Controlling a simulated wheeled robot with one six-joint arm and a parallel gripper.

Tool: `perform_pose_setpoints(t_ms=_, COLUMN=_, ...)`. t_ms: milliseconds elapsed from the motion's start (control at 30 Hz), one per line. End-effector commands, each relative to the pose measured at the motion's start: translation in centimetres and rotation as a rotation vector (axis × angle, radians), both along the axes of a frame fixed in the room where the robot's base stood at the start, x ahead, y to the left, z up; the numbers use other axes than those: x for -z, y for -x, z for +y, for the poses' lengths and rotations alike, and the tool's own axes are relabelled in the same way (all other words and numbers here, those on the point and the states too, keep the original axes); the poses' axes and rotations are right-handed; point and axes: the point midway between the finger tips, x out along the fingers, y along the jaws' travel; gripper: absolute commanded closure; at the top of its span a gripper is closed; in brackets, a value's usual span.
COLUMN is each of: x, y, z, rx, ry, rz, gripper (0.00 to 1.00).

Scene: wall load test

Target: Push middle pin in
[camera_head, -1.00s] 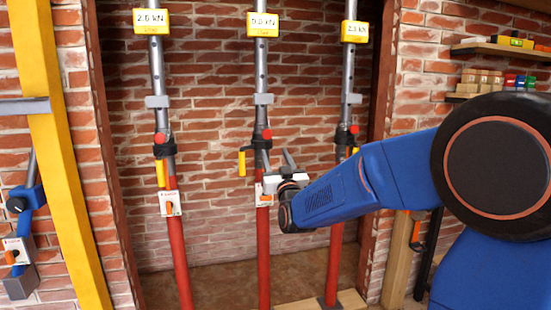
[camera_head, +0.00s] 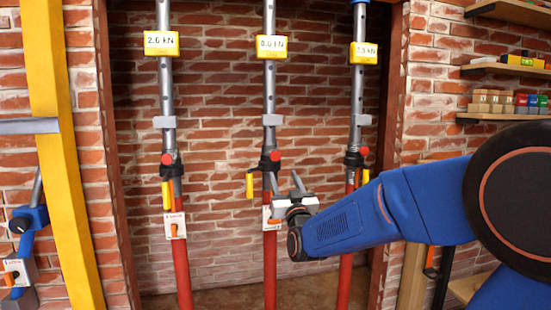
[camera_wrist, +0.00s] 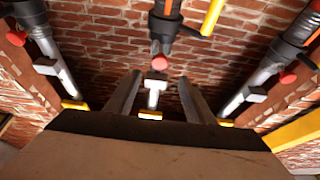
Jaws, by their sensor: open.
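The middle pin's round red knob (camera_head: 275,155) sticks out of the black collar of the middle prop, a grey upper tube (camera_head: 270,95) over a red lower tube (camera_head: 270,270). My gripper (camera_head: 285,182) is open and empty, just below the knob and slightly right of it. In the wrist view, which is upside down, the knob (camera_wrist: 160,62) lies between and beyond the two spread fingers (camera_wrist: 158,80). The fingers look apart from it. How deep the pin sits cannot be told. The middle display (camera_head: 271,47) appears to read 0.0 kN.
A left prop (camera_head: 167,90) and a right prop (camera_head: 357,90) stand either side, each with a red knob and display. A yellow handle (camera_head: 250,185) hangs left of the middle collar. A yellow post (camera_head: 70,160) stands left; shelves (camera_head: 505,116) hold small blocks at right.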

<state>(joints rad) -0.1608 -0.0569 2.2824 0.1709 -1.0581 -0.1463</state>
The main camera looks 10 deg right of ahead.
Motion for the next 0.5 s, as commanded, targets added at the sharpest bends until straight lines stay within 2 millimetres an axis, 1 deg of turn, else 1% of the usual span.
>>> perform_pose_setpoints(t_ms=33, x=-0.4, y=-0.9, z=0.0, rx=0.001, ry=0.000, rz=-0.001, gripper=0.51)
perform_pose_setpoints(t_ms=100, x=-0.8, y=-2.1, z=-0.1, rx=0.001, ry=0.001, rz=-0.001, gripper=0.51)
perform_pose_setpoints(t_ms=500, x=-3.5, y=-8.6, z=0.0, rx=0.000, ry=0.001, rz=0.000, gripper=0.51)
